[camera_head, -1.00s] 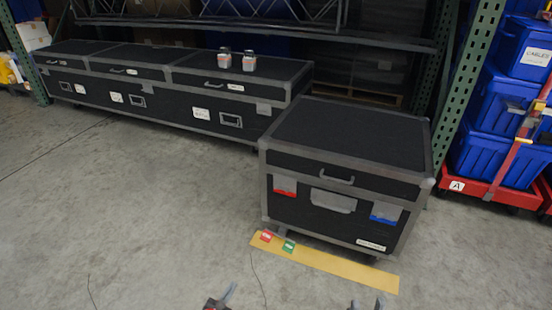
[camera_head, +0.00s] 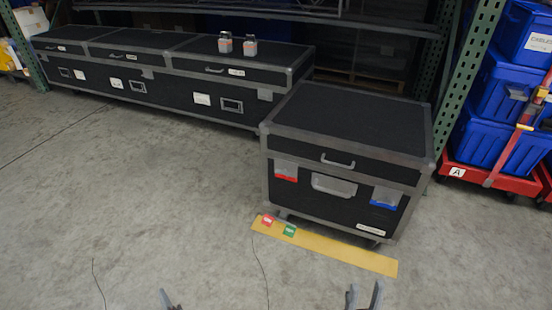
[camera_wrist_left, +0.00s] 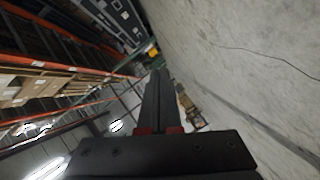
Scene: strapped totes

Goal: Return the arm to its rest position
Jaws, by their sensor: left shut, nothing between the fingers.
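My left gripper (camera_head: 167,300) shows only at the bottom edge of the head view, over bare floor. In the left wrist view its two fingers (camera_wrist_left: 155,100) lie together, shut with nothing between them. My right gripper (camera_head: 363,297) is at the bottom edge, farther right, with two fingertips apart and nothing seen between them. Both grippers are clear of the cases, and most of both arms is out of view.
A black case (camera_head: 345,125) on casters stands right of centre, behind a yellow floor strip (camera_head: 330,250) with red and green tags. A long black case (camera_head: 150,95) stands behind. Blue totes (camera_head: 495,90) sit on a red dolly at right.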

